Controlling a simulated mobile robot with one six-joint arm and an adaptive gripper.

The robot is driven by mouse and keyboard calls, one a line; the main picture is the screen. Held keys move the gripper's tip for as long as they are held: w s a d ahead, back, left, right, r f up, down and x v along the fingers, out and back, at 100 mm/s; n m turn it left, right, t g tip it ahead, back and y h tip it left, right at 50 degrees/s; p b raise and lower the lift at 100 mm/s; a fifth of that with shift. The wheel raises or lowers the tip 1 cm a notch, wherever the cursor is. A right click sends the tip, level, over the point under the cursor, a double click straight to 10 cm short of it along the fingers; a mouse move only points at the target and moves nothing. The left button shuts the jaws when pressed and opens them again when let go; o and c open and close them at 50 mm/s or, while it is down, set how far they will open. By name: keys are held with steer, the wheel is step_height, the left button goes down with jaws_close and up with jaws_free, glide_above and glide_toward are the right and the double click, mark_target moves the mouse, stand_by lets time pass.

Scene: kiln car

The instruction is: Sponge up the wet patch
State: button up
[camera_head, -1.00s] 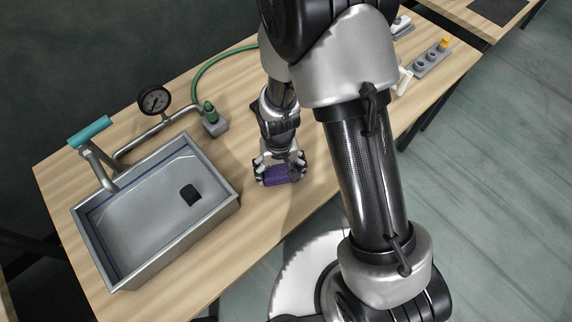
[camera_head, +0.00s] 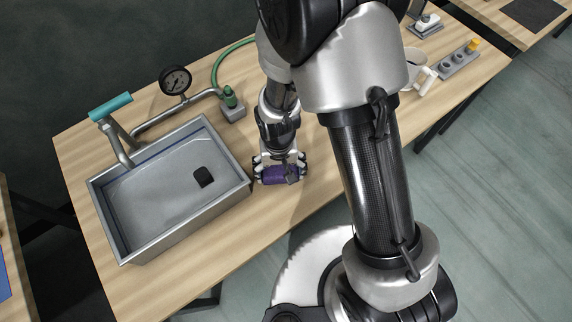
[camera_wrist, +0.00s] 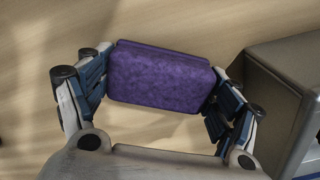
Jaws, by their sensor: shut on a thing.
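A purple sponge (camera_wrist: 160,78) is held between the two fingers of my gripper (camera_head: 280,172), which is shut on it. In the wrist view the pads press on the sponge's two short ends. In the head view the sponge (camera_head: 278,176) is at or just above the wooden table, right of the sink; I cannot tell whether it touches the wood. I cannot make out a wet patch for certain; a slightly darker area of table (camera_head: 290,205) near the gripper may be only shadow.
A metal sink (camera_head: 150,205) with a dark drain and a teal-handled tap (camera_head: 110,107) stands left of my gripper. Behind are a pressure gauge (camera_head: 175,79) and a green hose (camera_head: 228,60). A grey block with a yellow piece (camera_head: 460,58) and a white mug-like item (camera_head: 420,78) stand right.

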mark_target(306, 159)
stand_by(0.3)
steer(key=shift+w+d, duration=0.65)
steer(key=shift+d, duration=0.3)
steer(key=shift+w+d, duration=0.6)
steer(key=shift+d, duration=0.35)
steer(key=shift+w+d, duration=0.65)
steer(key=shift+d, duration=0.3)
steer(key=shift+w+d, duration=0.65)
steer(key=shift+d, duration=0.3)
steer(key=shift+r, duration=0.15)
step_height(306, 159, up, 7)
steer(key=p, duration=0.5)
